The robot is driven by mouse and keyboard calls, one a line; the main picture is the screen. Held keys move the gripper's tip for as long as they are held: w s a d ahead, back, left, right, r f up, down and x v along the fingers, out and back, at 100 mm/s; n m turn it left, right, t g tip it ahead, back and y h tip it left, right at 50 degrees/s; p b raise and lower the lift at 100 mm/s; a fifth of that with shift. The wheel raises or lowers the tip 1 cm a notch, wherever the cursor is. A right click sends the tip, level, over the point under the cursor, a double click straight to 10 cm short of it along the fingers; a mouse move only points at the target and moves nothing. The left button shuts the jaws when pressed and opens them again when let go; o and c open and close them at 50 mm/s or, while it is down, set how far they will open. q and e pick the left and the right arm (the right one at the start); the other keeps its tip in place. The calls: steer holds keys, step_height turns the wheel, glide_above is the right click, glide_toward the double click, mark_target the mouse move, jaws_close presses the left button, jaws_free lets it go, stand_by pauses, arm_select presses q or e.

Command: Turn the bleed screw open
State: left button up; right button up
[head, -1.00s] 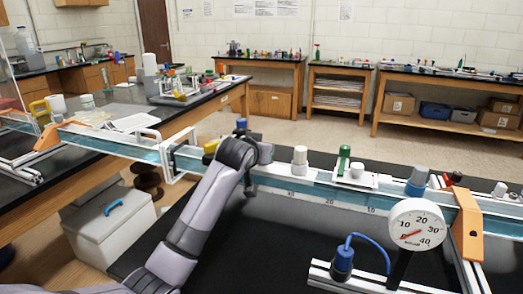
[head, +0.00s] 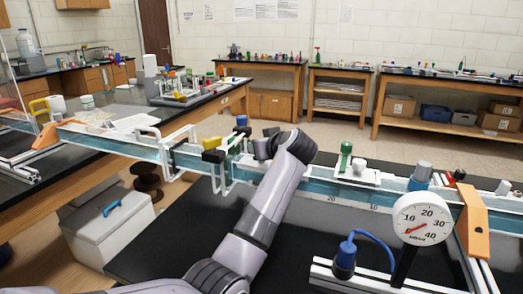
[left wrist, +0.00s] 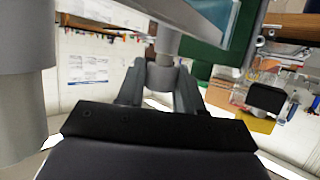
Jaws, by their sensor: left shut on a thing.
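My left gripper (head: 266,148) is over the rail (head: 393,196), at the middle of the head view; its fingertips are not clear there. In the left wrist view its two fingers (left wrist: 159,88) are shut on a pale grey round knob (left wrist: 162,74). The knob sits between the fingertips below a wider grey post (left wrist: 168,40). I cannot tell from its look whether this knob is the bleed screw. In the head view my wrist and gripper hide the spot where a white capped fitting stood. My right gripper is not in view.
On the rail a green fitting (head: 345,158) stands right of my gripper, then a blue-grey cap (head: 421,173) and a dial gauge (head: 421,219). A yellow block (head: 213,143) and a blue cap (head: 242,121) stand left. The black bench top (head: 295,225) in front is mostly clear.

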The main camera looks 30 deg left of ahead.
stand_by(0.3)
arm_select(q)
steer(key=o, duration=1)
steer(key=shift+d, duration=0.1)
steer(key=shift+b+v, duration=0.75)
steer(key=shift+v, duration=2.8)
